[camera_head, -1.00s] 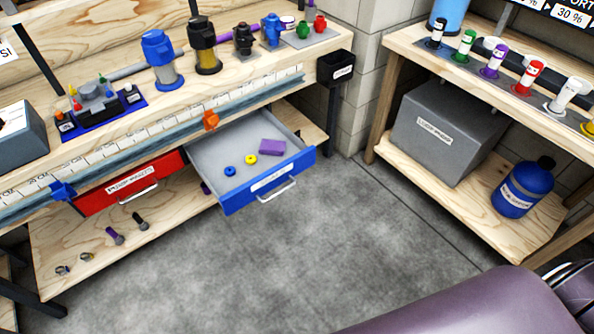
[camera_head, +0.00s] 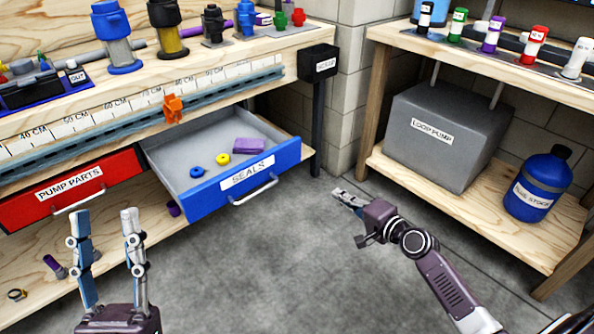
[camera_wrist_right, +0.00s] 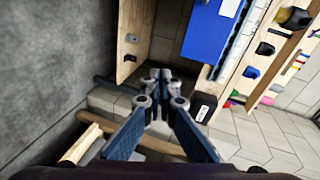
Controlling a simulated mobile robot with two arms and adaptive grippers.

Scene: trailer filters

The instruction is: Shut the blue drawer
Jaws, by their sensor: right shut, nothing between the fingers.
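The blue drawer (camera_head: 240,185), labelled "SEALS", stands pulled out from under the workbench. Inside it lie a blue ring, a yellow ring and a purple block (camera_head: 249,146). Its silver handle (camera_head: 255,194) is on the front. My left gripper (camera_head: 103,212) is open and empty, in front of the red drawer and left of the blue one. My right gripper (camera_head: 338,193) is to the right of the blue drawer front, apart from it, with its fingers shut and empty. In the right wrist view the shut fingertips (camera_wrist_right: 159,75) show below the blue drawer (camera_wrist_right: 211,30).
The red drawer (camera_head: 75,189), labelled "PUMP PARTS", is beside the blue one. An orange marker (camera_head: 173,109) sits on the ruler rail above. A black box (camera_head: 319,63) hangs at the bench end. A right-hand shelf holds a grey loop pump (camera_head: 445,130) and blue jug (camera_head: 538,185).

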